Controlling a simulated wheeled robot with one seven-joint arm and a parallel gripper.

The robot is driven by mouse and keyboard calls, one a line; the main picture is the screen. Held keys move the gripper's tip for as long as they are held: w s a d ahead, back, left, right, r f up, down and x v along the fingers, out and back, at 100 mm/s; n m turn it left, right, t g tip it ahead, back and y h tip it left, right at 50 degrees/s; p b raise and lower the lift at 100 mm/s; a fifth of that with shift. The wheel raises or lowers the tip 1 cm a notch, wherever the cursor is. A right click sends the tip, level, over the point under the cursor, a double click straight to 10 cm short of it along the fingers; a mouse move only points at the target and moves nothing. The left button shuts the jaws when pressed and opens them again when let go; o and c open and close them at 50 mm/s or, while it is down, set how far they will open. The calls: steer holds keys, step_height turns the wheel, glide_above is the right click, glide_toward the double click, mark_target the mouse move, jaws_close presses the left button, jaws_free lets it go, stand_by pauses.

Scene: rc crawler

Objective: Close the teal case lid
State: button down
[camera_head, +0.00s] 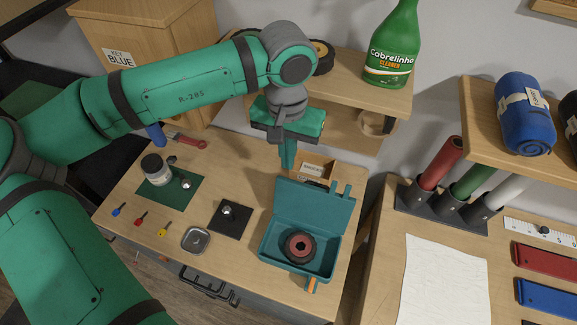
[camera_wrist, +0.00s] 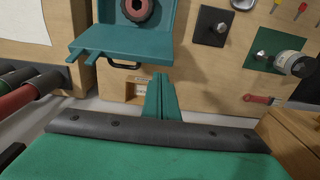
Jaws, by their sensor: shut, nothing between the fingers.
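My gripper (camera_head: 287,166) is shut and empty, pointing down just behind the lid's upper left corner. In the wrist view its fingers (camera_wrist: 160,82) are close to the lid edge; I cannot tell whether they touch.
A wooden shelf with a green cleaner bottle (camera_head: 393,45) stands behind. Left of the case are a black mat (camera_head: 231,226), a metal tin (camera_head: 197,239) and a green mat (camera_head: 160,192) with a jar.

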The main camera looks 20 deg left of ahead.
step_height(320, 180, down, 4)
steer(key=shift+w+f, duration=0.15)
steer(key=shift+w, duration=0.1)
